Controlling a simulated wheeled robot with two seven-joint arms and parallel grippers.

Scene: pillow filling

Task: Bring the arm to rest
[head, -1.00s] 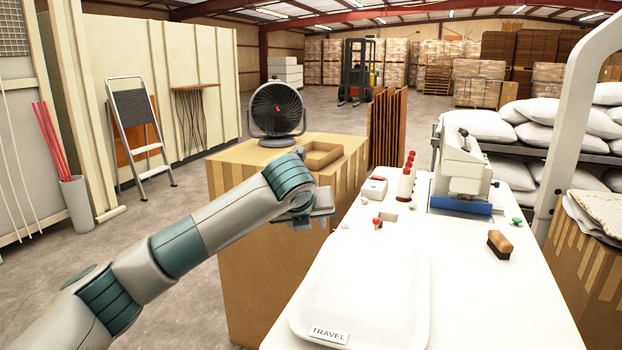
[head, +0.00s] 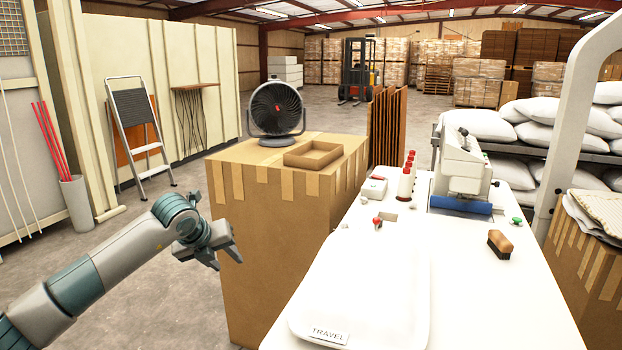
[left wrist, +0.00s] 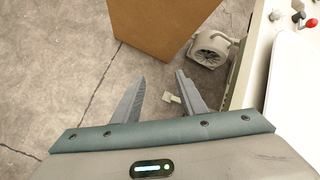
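My left gripper (head: 228,261) hangs in free air to the left of the white table, in front of the large cardboard box. It is open with nothing between its fingers. In the left wrist view its two fingers (left wrist: 166,100) stand apart above the concrete floor. A small pale tag-like thing shows on the floor beyond them. My right gripper is in neither view.
The white table (head: 480,300) bears a white pillow labelled TRAVEL (head: 365,285), a brush (head: 500,244) and a sewing machine (head: 462,170). The cardboard box (head: 262,230) carries a fan (head: 276,110) and a shallow tray (head: 313,153). A grey blower (left wrist: 212,47) stands on the floor beside the table.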

